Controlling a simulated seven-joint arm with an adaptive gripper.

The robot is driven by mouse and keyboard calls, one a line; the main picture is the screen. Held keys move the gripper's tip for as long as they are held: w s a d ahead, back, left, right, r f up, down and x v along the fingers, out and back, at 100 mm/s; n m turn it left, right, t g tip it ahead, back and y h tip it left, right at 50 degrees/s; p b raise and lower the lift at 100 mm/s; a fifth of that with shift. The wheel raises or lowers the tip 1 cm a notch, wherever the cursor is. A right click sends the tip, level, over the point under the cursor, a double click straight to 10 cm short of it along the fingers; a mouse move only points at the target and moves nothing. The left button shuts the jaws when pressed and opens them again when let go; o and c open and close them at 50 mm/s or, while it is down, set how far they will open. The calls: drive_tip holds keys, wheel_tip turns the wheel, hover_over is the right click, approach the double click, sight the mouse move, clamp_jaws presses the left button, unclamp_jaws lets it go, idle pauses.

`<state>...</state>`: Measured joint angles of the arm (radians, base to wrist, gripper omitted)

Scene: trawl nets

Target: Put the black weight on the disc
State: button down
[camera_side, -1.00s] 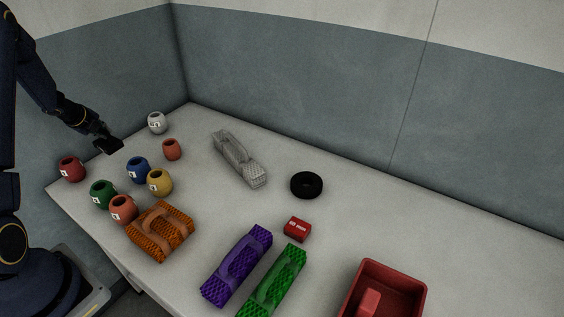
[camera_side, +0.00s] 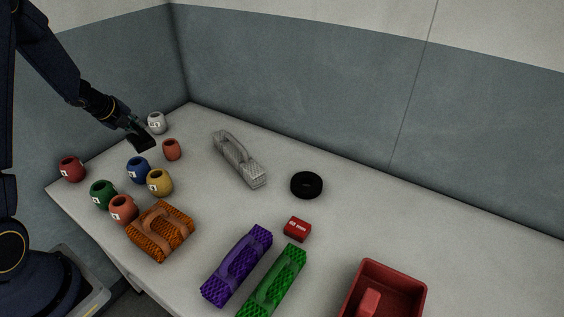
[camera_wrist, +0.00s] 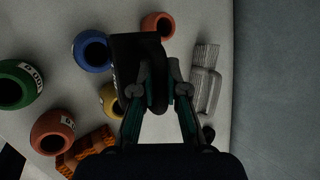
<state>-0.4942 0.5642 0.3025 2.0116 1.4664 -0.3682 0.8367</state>
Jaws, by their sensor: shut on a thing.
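The black weight (camera_side: 141,144) is a dark block in my gripper (camera_side: 134,134), held above the table near the small red pot and the white pot at the left. In the wrist view the weight (camera_wrist: 128,50) stands out dark between the fingers of my gripper (camera_wrist: 160,82), which is shut on it. The disc (camera_side: 306,185) is a thick round black piece with a recessed middle, lying flat on the table right of the grey net. The weight is well to the left of the disc and apart from it.
Several coloured pots stand at left, including a blue pot (camera_side: 138,170) and a white pot (camera_side: 157,122). A grey net (camera_side: 239,160) lies between weight and disc. A red block (camera_side: 297,229), orange, purple and green nets, and a red bin (camera_side: 420,292) are nearer the front.

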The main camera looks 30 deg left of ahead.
drive_tip(key=w+d+r+m+h, duration=0.1)
drive_tip(key=w+d+m, duration=0.1)
drive_tip(key=w+d, duration=0.3)
drive_tip(key=w+d+m+h, duration=0.1)
drive_tip(key=w+d, duration=0.1)
drive_tip(key=d, duration=0.5)
drive_tip(key=w+d+r+m+g+h, duration=0.15)
drive_tip(key=d+m, duration=0.25)
drive_tip(key=d, duration=1.1)
drive_tip(key=w+d+m+t+h, duration=0.1)
drive_tip(key=d+m+h, duration=0.25)
drive_tip(key=d, duration=1.15)
hover_over(307, 181)
wheel_tip(307, 181, down, 10)
drive_tip(key=shift+d+f+m+g, duration=0.1)
drive_tip(key=shift+f+m+g, duration=0.15)
drive_tip(key=shift+f, duration=1.25)
